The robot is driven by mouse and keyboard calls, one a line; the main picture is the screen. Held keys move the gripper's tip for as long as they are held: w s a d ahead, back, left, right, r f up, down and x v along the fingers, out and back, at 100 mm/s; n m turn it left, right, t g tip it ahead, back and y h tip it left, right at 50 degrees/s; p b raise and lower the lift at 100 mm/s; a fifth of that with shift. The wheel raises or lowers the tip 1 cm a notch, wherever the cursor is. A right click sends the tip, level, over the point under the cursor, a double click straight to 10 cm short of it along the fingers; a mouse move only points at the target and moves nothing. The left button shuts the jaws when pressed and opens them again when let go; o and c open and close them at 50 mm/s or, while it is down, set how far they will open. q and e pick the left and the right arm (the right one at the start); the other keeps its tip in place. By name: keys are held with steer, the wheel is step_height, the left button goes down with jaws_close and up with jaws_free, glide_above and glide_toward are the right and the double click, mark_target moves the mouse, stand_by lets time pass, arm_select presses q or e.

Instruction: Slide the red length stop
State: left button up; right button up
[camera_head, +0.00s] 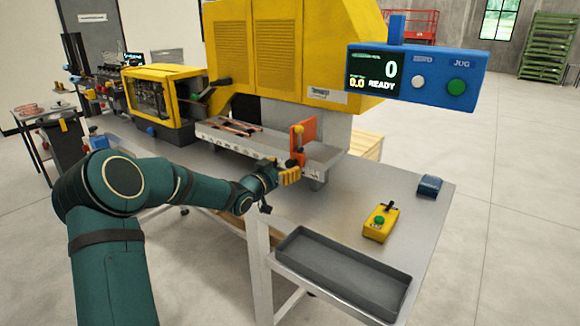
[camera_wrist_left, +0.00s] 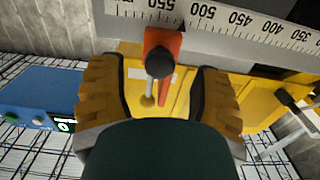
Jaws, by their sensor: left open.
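The red length stop (camera_head: 309,131) stands upright on the metal tray of the yellow machine, near its right end. In the left wrist view its red block (camera_wrist_left: 176,39) sits against the scale (camera_wrist_left: 232,22), between the 550 and 500 marks. A dark round knob (camera_wrist_left: 159,62) with a thin metal stem projects from it. My left gripper (camera_head: 290,175) is at the front edge of the tray, just below the stop. In the wrist view its yellow fingers (camera_wrist_left: 161,75) are open, one on each side of the knob, with visible gaps. My right gripper is out of view.
The blue display box (camera_head: 415,76) reads 0 and READY. Copper-coloured tubes (camera_head: 237,128) lie on the machine tray left of the stop.

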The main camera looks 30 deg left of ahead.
arm_select(q)
steer(key=shift+w+d, duration=0.15)
steer(key=shift+w, duration=1.3)
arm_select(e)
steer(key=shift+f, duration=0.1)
arm_select(q)
jaws_close()
